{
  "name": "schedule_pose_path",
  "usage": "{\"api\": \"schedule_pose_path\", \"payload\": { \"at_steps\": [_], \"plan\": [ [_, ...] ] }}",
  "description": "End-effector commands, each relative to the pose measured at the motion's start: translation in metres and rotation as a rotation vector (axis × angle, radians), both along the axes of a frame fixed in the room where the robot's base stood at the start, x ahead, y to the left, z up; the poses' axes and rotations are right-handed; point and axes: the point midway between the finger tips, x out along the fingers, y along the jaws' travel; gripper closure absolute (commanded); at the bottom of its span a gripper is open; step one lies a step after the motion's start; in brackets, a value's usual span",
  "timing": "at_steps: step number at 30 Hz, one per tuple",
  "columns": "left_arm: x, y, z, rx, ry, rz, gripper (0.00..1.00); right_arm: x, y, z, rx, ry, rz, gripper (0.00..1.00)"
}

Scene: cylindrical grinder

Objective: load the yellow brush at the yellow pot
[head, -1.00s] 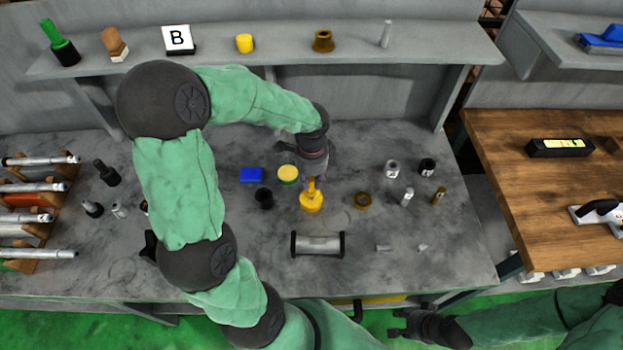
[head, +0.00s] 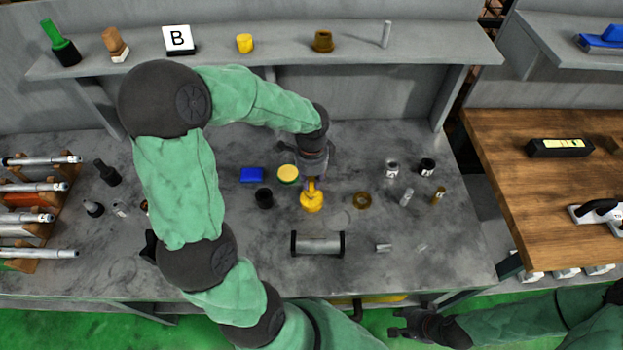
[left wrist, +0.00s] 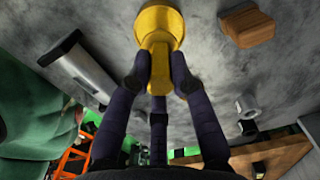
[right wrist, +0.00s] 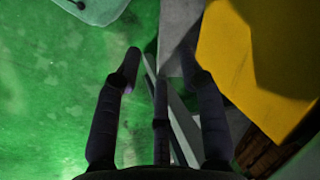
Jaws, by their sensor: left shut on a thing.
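My left gripper (head: 312,178) points down over the middle of the bench. In the left wrist view its fingers (left wrist: 158,82) are closed around the narrow yellow stem of the yellow brush (left wrist: 158,62). A wider round yellow body (left wrist: 160,20) lies just beyond the stem; it shows in the head view as a yellow shape (head: 312,202) below the gripper. I cannot tell whether this is the brush's head or the yellow pot around it. My right gripper (head: 398,324) is low in front of the bench; its fingers (right wrist: 160,65) are apart and empty.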

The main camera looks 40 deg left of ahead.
Motion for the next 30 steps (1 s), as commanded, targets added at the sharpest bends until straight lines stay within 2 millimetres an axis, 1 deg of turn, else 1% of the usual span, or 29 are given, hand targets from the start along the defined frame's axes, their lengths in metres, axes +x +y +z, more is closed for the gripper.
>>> {"api": "schedule_pose_path", "payload": {
  "at_steps": [2, 5, 30],
  "plan": [
    [-0.001, -0.001, -0.001, -0.001, 0.004, -0.001, 1.0, 0.0, 0.0, 0.001, 0.0, 0.0, 0.0, 0.6],
    [-0.001, -0.001, 0.004, -0.001, 0.004, -0.001, 1.0, 0.0, 0.0, 0.005, 0.0, 0.0, 0.0, 0.6],
    [0.0, 0.0, 0.063, -0.001, 0.001, -0.001, 1.0, 0.0, 0.0, 0.057, 0.0, 0.0, 0.0, 0.6]
  ]
}}
